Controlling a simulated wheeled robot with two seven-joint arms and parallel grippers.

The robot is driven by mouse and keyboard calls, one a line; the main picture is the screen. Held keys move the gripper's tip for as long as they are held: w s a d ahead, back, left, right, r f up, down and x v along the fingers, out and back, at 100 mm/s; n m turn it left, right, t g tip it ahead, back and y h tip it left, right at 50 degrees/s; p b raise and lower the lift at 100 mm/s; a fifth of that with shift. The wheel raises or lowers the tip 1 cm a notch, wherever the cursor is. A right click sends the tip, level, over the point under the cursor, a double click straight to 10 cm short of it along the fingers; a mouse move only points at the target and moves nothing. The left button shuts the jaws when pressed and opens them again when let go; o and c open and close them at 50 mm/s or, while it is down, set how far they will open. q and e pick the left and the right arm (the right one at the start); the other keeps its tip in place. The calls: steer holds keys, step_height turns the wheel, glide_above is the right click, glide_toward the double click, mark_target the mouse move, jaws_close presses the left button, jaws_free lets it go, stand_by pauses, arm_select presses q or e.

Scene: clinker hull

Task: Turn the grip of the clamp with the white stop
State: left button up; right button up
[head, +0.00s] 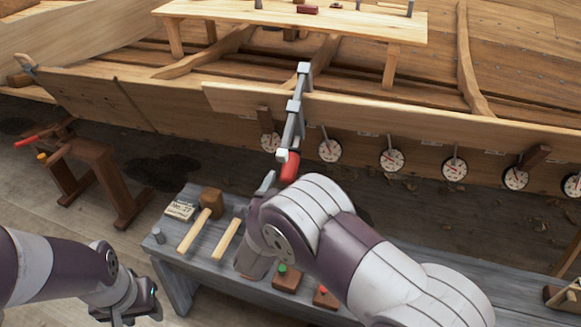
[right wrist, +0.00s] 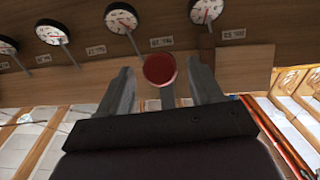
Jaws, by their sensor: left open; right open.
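The grey bar clamp (head: 298,105) sits over the top plank of the hull. Its white stop (head: 282,155) shows at the lower end, beside the red grip (head: 290,167). My right gripper (head: 270,180) is just below the red grip, partly hidden by my own arm. In the right wrist view the round red end of the grip (right wrist: 160,69) shows between the two open fingers (right wrist: 160,76), with a gap on each side; how deep it sits between them I cannot tell. My left gripper (head: 133,307) is open and empty at the bottom left.
Round dials (head: 330,150) hang along the hull plank near the clamp. A wooden stand (head: 95,165) at left holds another clamp with a red grip (head: 26,141) and orange stop (head: 42,156).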

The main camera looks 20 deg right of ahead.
mark_target(292, 168)
steer(key=x, duration=0.5)
steer(key=c, duration=1)
steer(key=shift+o, duration=0.2)
steer(key=shift+a, duration=0.1)
steer(key=shift+r, duration=0.1)
steer(key=shift+n+h+p, duration=0.4)
steer(key=shift+p, duration=0.2)
steer(key=shift+s+n+g+h+p, duration=0.1)
steer(key=shift+n+g+h+p, duration=0.5)
steer(key=shift+h+p, duration=0.15)
steer(key=shift+n+h+p, duration=0.3)
steer(key=shift+n+h, duration=0.3)
steer(key=shift+h, duration=0.05)
steer(key=shift+s+d+r+n+g+h, duration=0.1)
steer(key=shift+d+n+g+h, duration=0.1)
steer(key=shift+n+g+h, duration=0.4)
